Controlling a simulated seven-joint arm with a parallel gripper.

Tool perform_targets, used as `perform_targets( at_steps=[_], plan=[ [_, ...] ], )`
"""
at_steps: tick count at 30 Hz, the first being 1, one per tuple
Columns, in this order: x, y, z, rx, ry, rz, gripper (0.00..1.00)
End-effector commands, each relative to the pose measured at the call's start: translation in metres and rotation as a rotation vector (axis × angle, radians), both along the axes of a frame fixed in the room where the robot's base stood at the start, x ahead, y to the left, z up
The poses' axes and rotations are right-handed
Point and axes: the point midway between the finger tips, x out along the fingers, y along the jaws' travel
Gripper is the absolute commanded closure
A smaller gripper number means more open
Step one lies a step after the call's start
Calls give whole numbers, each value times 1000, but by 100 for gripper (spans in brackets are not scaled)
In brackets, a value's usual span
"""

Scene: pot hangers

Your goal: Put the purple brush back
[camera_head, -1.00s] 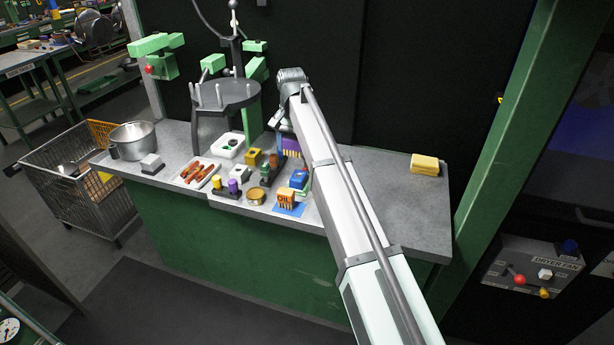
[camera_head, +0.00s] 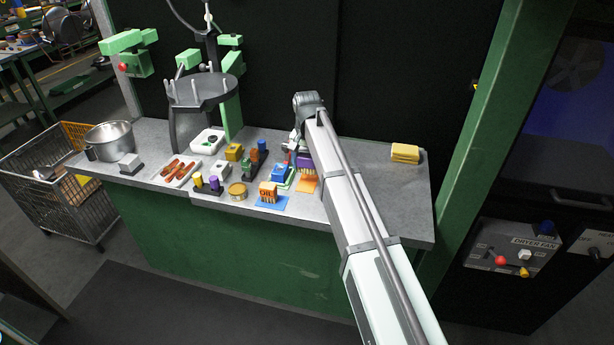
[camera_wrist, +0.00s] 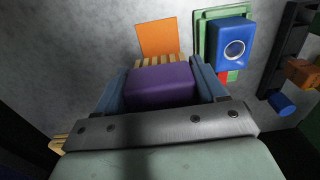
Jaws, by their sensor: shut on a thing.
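The purple brush (camera_head: 305,162) has a purple block and pale tan bristles. My gripper (camera_head: 299,146) is shut on it, partly hidden by my arm in the head view. In the wrist view the purple brush (camera_wrist: 160,84) sits between the two blue-grey fingers, its bristles toward the orange mat (camera_wrist: 158,37). The orange mat (camera_head: 306,184) lies on the counter just in front of the brush in the head view. I cannot tell whether the bristles touch the counter.
A blue block (camera_head: 281,173) stands on a green mat close to the left of the brush. An orange brush (camera_head: 268,190) stands on a blue mat (camera_head: 272,203). A yellow sponge stack (camera_head: 405,153) lies at the right; the counter between is clear.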

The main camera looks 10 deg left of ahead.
Motion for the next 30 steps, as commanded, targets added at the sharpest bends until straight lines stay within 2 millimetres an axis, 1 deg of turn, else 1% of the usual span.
perform_targets(
  at_steps=[1, 7, 12, 15, 27, 28, 30],
  plan=[
    [-1, 0, -7, -1, 2, 0, 58],
    [0, 0, -21, 0, 0, 0, 58],
    [-1, 0, -42, -1, 1, -1, 58],
    [0, 0, -50, 0, 0, -1, 58],
    [0, 0, -53, 0, 0, -1, 58],
    [0, 0, -53, 0, 0, -1, 27],
    [0, 0, -53, 0, 0, -1, 20]
  ],
)
